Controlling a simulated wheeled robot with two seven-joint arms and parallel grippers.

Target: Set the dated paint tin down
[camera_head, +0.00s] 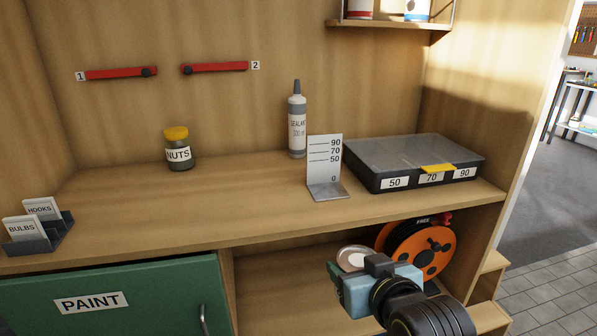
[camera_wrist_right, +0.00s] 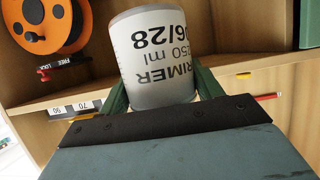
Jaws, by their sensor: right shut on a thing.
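The paint tin is a small pale grey cylinder; in the head view its round lid (camera_head: 352,258) shows just beyond my right gripper (camera_head: 358,272). In the right wrist view the tin (camera_wrist_right: 158,60) stands between the two green fingers, its label upside down in the picture, reading "PRIMER 250 ml 06/28". My right gripper is shut on it. The tin is at the open lower compartment (camera_head: 290,290) under the worktop. I cannot tell whether its base touches the compartment floor. My left gripper is not in view.
An orange cable reel (camera_head: 420,248) with a FREE/LOCK sign stands right of the tin in the compartment. A green PAINT door (camera_head: 150,300) is on the left. On the worktop are an organiser box (camera_head: 415,160), a height gauge (camera_head: 325,168), a sealant bottle (camera_head: 297,122) and a NUTS jar (camera_head: 178,150).

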